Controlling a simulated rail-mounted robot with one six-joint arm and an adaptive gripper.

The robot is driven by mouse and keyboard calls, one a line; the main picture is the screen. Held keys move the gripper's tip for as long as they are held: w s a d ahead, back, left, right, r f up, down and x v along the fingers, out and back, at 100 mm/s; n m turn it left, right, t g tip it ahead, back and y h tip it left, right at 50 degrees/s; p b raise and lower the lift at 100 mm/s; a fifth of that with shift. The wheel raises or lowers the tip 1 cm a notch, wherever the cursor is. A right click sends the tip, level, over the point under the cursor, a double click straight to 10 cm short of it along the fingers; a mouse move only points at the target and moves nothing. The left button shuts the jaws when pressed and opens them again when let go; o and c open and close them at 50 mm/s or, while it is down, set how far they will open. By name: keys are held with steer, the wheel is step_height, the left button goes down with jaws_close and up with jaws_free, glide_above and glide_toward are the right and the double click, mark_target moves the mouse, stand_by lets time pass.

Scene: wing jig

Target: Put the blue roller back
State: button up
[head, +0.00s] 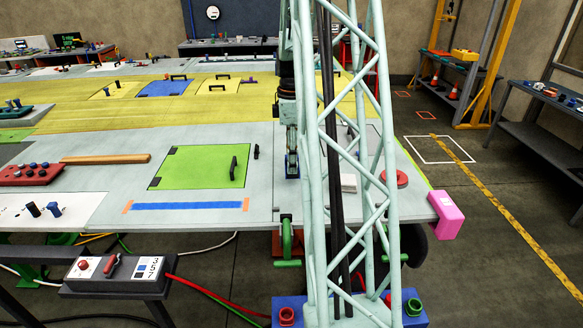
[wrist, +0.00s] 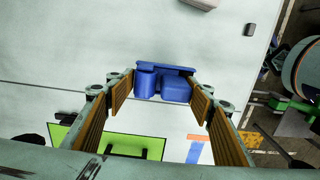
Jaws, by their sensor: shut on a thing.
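My gripper (head: 291,168) hangs over the pale grey wing skin (head: 120,139), right of the green panel (head: 205,167). In the wrist view my gripper (wrist: 165,95) has its two brown-padded fingers on either side of a blue thing (wrist: 173,90), and is shut on it. I take this to be the blue roller; a rounded part, a blocky part and a flat strip of it show. In the head view it is small at the fingertips, and I cannot tell whether it touches the surface.
A blue strip with orange ends (head: 187,206) lies below the green panel. A red disc (head: 395,178) and a pink block (head: 447,212) are at the right edge. A red tray (head: 35,172) and a wooden bar (head: 105,159) lie left. Part of the right side is hidden.

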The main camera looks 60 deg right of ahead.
steer(key=shift+w+d, duration=0.25)
steer(key=shift+f, duration=1.75)
steer(key=shift+f, duration=0.15)
steer(key=o, duration=0.9)
steer(key=shift+r, duration=6.15)
steer(key=shift+a, duration=0.1)
